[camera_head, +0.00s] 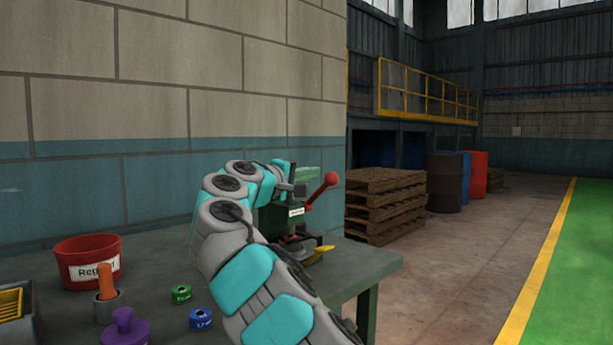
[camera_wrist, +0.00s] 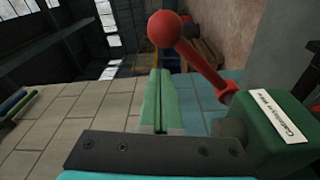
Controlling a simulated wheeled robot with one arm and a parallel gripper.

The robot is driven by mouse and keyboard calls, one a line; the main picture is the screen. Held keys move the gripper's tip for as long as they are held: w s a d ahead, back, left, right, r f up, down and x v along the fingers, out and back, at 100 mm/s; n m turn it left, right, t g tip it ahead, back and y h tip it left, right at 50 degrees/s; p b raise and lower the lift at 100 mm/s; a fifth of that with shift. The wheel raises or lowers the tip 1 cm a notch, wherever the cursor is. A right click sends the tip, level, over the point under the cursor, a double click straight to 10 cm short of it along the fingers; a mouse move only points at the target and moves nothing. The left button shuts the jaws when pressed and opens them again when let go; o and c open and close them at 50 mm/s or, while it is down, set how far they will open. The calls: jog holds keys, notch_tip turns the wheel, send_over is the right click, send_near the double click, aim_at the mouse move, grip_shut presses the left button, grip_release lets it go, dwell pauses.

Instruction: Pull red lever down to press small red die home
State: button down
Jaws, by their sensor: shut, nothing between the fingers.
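The red lever (camera_head: 321,190) with its round ball knob (camera_head: 331,178) rises up and to the right from the green press (camera_head: 268,219). In the wrist view, the lever (camera_wrist: 203,66) ends in a large red ball (camera_wrist: 168,29) beyond the fingertips. The labelled press body (camera_wrist: 270,125) is at the right there. My gripper (camera_head: 312,171) is shut and empty, level with the upper lever and just left of the ball in the head view. Its green fingers (camera_wrist: 157,75) are together in the wrist view, left of the lever shaft. I cannot make out the small red die; my arm hides part of the press.
The bench (camera_head: 375,262) also holds a red tub (camera_head: 88,263), an orange peg (camera_head: 106,279) in a grey holder, a purple knob (camera_head: 125,328), a green ring (camera_head: 181,294) and a blue ring (camera_head: 201,318). A block wall (camera_head: 160,100) stands close behind the press.

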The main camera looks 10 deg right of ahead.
jog(key=shift+s+d+f+b, duration=0.15)
jog(key=shift+s+d+b, duration=0.15)
jog(key=shift+s, duration=0.35)
jog(key=shift+s+d+f+b, duration=0.1)
jog(key=shift+s+d+b, duration=0.2)
jog(key=shift+s, duration=0.3)
jog(key=shift+f+b, duration=0.15)
jog(key=shift+b, duration=0.15)
